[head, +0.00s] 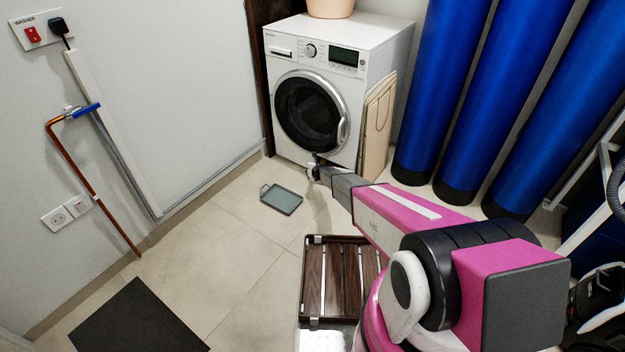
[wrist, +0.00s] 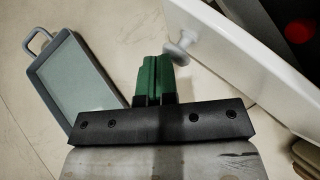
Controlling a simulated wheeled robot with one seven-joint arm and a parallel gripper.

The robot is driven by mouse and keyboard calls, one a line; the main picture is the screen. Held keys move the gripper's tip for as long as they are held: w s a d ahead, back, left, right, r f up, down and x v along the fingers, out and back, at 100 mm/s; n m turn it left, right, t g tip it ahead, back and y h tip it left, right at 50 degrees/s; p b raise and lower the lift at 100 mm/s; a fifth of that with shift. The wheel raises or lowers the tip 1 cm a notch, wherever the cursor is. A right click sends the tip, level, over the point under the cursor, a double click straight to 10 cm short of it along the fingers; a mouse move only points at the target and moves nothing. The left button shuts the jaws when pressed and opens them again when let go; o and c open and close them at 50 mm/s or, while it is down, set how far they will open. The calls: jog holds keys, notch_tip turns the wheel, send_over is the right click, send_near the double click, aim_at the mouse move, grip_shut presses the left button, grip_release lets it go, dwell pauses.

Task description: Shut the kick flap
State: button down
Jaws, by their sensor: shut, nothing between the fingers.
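The kick flap (wrist: 232,52) shows in the wrist view as a white panel slanting across the upper right. It stands open: a dark space with a blurred red round part (wrist: 298,32) shows behind it. A pale round knob (wrist: 181,47) sticks out from its near side. My gripper (wrist: 156,62) has its green fingers together and empty, with the tips right beside the knob; I cannot tell whether they touch. In the head view my gripper (head: 314,171) is low at the front of the washer (head: 349,50), and it and my arm hide much of the flap area.
A grey-green tray (head: 281,199) lies on the floor left of my gripper, and shows in the wrist view (wrist: 75,85). A folded wooden board (head: 377,120) leans on the washer's right side. Blue vessels (head: 508,80) stand right. A slatted wooden stand (head: 335,275) is nearer me.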

jog(key=shift+w, duration=0.95)
jog(key=shift+s, duration=0.2)
